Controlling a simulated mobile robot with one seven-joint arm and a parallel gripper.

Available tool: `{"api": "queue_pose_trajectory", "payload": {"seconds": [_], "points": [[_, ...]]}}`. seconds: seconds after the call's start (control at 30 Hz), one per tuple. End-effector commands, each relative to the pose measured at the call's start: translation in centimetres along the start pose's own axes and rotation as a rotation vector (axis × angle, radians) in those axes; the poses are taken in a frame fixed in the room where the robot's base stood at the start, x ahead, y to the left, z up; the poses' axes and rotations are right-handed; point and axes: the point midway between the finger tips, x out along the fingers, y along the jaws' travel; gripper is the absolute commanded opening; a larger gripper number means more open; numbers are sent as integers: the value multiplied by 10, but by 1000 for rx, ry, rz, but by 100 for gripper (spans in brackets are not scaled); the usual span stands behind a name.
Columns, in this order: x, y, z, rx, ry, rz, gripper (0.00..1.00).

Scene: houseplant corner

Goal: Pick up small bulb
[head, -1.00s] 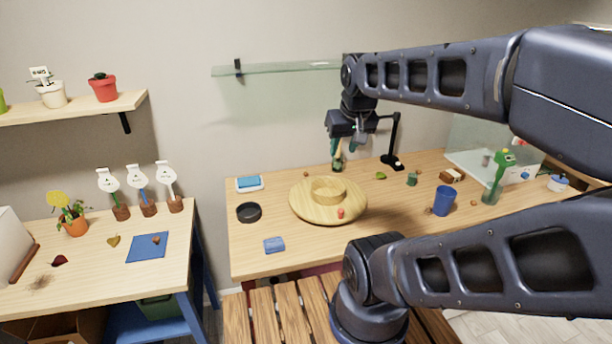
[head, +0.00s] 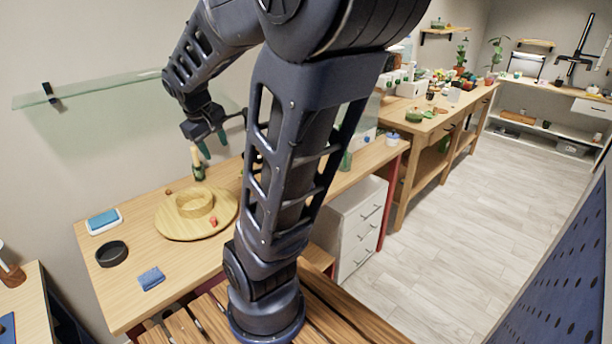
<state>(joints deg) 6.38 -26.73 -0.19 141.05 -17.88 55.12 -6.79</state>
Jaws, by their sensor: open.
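My gripper (head: 214,147) hangs open above the back of the wooden table (head: 140,222), its two teal fingers pointing down with nothing seen between them. A small brown round thing (head: 168,191) lies on the table at the back left edge of the round wooden tray (head: 170,228). It may be the small bulb, but it is too small to be sure. My gripper is above it and to its right. A small red piece (head: 213,221) is on the tray's front right part. My arm hides much of the table's right part.
A cream-topped dark green bottle (head: 198,168) stands just below my gripper. A black ring-shaped dish (head: 111,254), a blue folded cloth (head: 151,278) and a blue-and-white box (head: 104,221) lie at the left. A glass shelf (head: 95,88) is on the wall. The floor at right is clear.

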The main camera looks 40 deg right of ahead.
Motion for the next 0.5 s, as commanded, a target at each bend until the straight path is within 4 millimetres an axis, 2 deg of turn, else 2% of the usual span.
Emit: {"api": "queue_pose_trajectory", "payload": {"seconds": [0.5], "points": [[91, 98, -31, -304, -313, 171, 48]]}}
